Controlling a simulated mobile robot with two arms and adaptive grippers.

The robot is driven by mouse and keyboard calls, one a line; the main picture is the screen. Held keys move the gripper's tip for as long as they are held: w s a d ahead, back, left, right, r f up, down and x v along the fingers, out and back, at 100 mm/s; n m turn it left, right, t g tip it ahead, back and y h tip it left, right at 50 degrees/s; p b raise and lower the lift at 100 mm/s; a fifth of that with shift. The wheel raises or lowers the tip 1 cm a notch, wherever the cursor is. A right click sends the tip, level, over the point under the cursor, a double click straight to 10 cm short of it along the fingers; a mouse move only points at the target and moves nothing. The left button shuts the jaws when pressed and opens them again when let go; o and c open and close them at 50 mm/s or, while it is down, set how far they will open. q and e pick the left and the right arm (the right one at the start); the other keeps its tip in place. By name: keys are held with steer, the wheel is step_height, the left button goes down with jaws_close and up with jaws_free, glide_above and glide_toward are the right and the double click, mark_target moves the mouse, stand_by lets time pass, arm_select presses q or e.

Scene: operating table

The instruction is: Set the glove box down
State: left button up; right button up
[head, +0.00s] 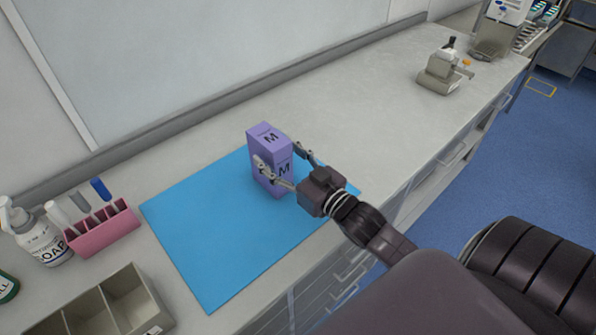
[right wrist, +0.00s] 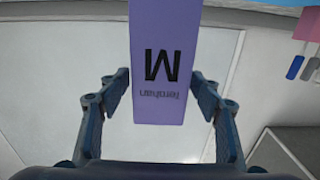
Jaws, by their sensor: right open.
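The purple glove box (head: 266,148), marked with a black M, stands upright on the blue mat (head: 210,250) near its back right part. My right gripper (head: 282,165) is open, with one finger on each side of the box. In the right wrist view the box (right wrist: 162,70) lies between the spread fingers of my right gripper (right wrist: 160,100), and a gap shows at the left finger. The right finger is close to the box; I cannot tell whether it touches. The box's lower back is hidden. My left gripper is not in view.
A pink rack (head: 103,232) with pens and a soap bottle (head: 42,240) stand left of the mat. A beige divided bin (head: 118,312) is at the front left. A microscope-like device (head: 443,75) stands far right. The counter (head: 350,100) behind the box is clear.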

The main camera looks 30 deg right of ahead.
steer(key=s+d+b, duration=0.1)
steer(key=s, duration=0.8)
steer(key=shift+d+b, duration=0.15)
steer(key=shift+b, duration=0.2)
